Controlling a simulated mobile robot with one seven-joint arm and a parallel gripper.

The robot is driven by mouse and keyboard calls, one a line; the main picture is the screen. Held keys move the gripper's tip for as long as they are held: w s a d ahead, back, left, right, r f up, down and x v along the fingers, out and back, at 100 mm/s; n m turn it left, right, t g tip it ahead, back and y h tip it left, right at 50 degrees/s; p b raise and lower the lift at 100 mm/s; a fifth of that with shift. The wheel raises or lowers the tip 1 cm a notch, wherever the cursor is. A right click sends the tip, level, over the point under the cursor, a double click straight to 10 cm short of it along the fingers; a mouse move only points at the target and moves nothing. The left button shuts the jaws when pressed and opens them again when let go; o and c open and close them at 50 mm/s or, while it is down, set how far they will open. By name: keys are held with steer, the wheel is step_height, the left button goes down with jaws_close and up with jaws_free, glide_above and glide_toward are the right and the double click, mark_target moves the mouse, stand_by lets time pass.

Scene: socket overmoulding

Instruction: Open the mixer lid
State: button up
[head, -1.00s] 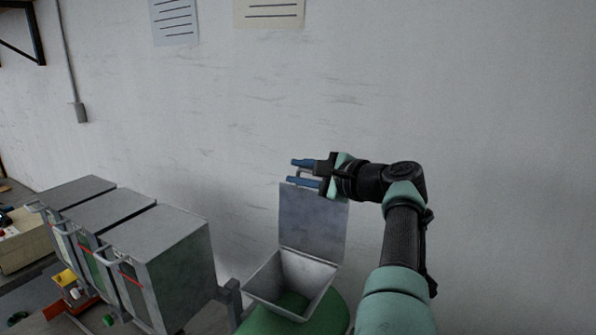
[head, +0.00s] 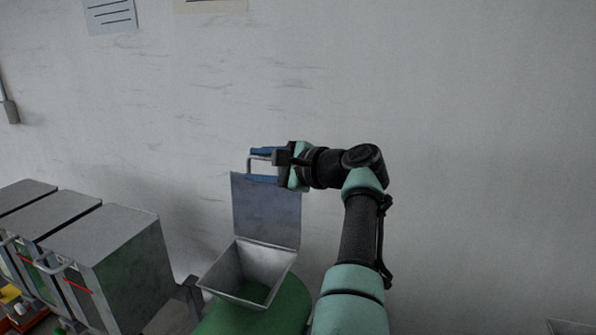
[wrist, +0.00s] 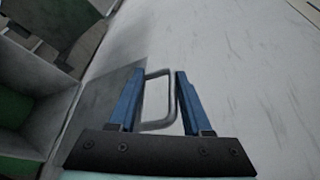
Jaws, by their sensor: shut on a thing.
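The mixer is a grey metal hopper (head: 228,272) on a green body (head: 285,312), below my gripper in the head view. Its flat grey lid (head: 266,212) stands upright at the back of the hopper, so the hopper mouth is uncovered. A thin bent handle (wrist: 172,108) at the lid's top edge shows between my blue fingers in the wrist view. My gripper (head: 263,165) is at the lid's top edge, with its fingers on both sides of the handle, shut on it. The exact contact is too small to make out.
A row of grey metal boxes (head: 118,225) with handles stands to the left of the mixer. The right side is mostly clear, with a pale edge of something (head: 572,327) at the bottom corner.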

steer(key=b+v, duration=0.5)
steer(key=v, duration=0.6)
steer(key=shift+s+d, duration=0.15)
steer(key=shift+d, duration=0.05)
steer(key=shift+f, duration=0.1)
